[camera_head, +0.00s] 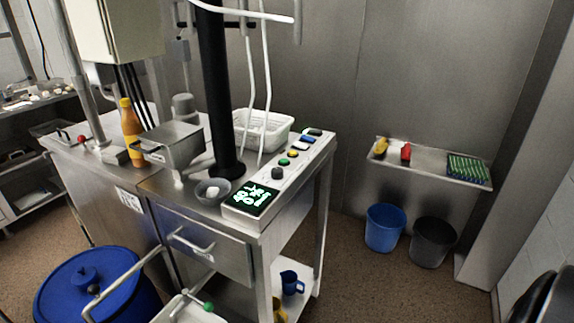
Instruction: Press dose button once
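A row of controls runs along the right edge of the steel machine table (215,215). From near to far I see a dark round knob (277,173), a green button (284,162), a yellow button (292,153), a blue piece (307,139) and a black piece (313,132) at the far end. No readable label shows which one is the dose button. A black display (250,198) with glowing green marks sits at the near corner. Neither of my grippers is in view.
A small bowl (213,191), an orange bottle (131,130) and a white perforated basket (263,130) stand on the table. A black column (224,90) and hanging white tubes rise beside the controls. A blue lidded drum (85,290) stands front left; blue (385,228) and black bins stand right.

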